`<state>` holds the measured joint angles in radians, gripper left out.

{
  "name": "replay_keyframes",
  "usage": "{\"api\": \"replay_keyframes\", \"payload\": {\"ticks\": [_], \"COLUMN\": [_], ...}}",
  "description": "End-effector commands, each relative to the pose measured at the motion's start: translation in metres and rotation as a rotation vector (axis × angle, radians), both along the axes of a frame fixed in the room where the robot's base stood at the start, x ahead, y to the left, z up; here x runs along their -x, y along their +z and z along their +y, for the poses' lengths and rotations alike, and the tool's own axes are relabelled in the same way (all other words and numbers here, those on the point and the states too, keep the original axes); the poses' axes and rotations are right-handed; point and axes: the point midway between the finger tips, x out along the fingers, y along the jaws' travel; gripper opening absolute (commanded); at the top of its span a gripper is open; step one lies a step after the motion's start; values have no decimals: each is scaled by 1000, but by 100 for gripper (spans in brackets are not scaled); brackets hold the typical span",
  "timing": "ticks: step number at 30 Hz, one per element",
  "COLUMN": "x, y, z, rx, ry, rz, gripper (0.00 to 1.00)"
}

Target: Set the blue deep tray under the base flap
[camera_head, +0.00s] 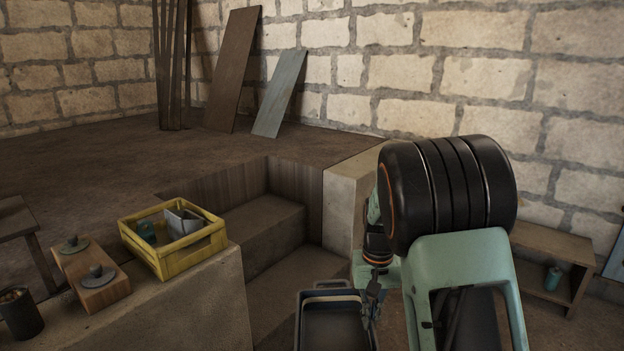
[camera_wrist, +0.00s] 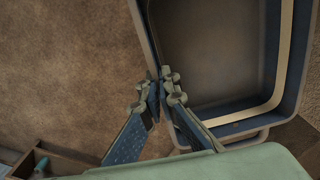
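The blue deep tray (camera_head: 336,324) is at the bottom centre of the head view, dark blue-grey, open-topped and looking empty, cut off by the lower edge. In the wrist view the tray (camera_wrist: 215,55) fills the upper right, with a pale band along its inside. My gripper (camera_head: 371,298) is at the tray's right rim. In the wrist view the fingers of my gripper (camera_wrist: 162,88) lie on either side of the tray's wall near a corner, closed on it. The tray's underside is hidden. I cannot make out a base flap in either view.
A stepped pit (camera_head: 275,235) lies behind the tray. On the block at left stand a yellow crate (camera_head: 178,258) with items, wooden blocks with knobs (camera_head: 100,285) and a dark cup (camera_head: 20,313). A low wooden shelf (camera_head: 545,240) stands at right. Boards lean on the back wall.

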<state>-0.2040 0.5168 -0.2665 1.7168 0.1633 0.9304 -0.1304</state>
Motion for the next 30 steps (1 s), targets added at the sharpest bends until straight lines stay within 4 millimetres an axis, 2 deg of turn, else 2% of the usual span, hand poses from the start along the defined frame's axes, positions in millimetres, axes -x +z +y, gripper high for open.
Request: {"api": "replay_keyframes", "payload": {"ticks": [1,30], "x": [2,49], "y": [21,201], "z": [-1,-1], "rx": [0,0], "ry": [-2,-4], "rz": [-1,-2], "gripper": [0,0]}}
